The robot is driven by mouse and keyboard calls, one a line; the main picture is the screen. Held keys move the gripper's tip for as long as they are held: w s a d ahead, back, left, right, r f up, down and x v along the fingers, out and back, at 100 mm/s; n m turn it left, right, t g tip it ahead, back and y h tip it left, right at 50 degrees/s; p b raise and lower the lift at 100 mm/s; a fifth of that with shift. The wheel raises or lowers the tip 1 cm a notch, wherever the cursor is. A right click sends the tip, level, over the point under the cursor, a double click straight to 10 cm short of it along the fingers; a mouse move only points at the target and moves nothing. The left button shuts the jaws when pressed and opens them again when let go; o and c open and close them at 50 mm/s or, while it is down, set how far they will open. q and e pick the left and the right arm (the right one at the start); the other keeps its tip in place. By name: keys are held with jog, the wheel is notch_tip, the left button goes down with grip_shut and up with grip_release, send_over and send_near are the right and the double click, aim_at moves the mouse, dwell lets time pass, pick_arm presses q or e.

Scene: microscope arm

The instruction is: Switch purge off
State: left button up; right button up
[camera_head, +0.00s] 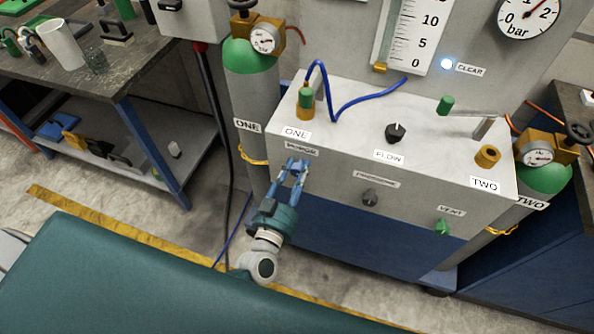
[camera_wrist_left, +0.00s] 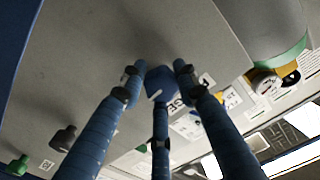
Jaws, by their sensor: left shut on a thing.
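The purge knob (camera_wrist_left: 160,80) is blue with a white pointer mark. It sits on the front face of the grey panel box (camera_head: 330,180), under a small purge label (camera_head: 302,149). My left gripper (camera_head: 298,164) reaches up to the panel front at the knob. In the left wrist view (camera_wrist_left: 159,75) its blue fingers are closed around the knob. In the head view the fingers hide the knob. I cannot read the off position from these frames. My right gripper is in neither view.
A dark knob (camera_head: 370,197) and the green vent knob (camera_head: 442,226) are on the same front face. The flow knob (camera_head: 395,132) is on top, beside a blue hose (camera_head: 362,103). Gas cylinders (camera_head: 250,100) flank the box. A workbench (camera_head: 110,70) stands at left.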

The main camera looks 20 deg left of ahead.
pick_arm(q)
jog(key=shift+f+n, duration=0.2)
jog(key=shift+n, duration=0.2)
jog(key=n, duration=0.3)
jog(key=shift+s+f+n, duration=0.1)
jog(key=shift+n, duration=0.3)
jog(key=n, duration=0.4)
jog(key=shift+d+f, duration=0.1)
jog(key=n, duration=0.5)
jog(key=shift+s+d+b, duration=0.1)
jog(key=shift+b, duration=0.2)
jog(key=shift+d+n+b, duration=0.1)
jog(key=shift+n+b, duration=0.3)
jog(key=shift+n, duration=1.6)
jog(key=shift+c, duration=0.2)
jog(key=o, duration=1.2)
jog(key=shift+d, duration=0.1)
jog(key=shift+r, duration=0.3)
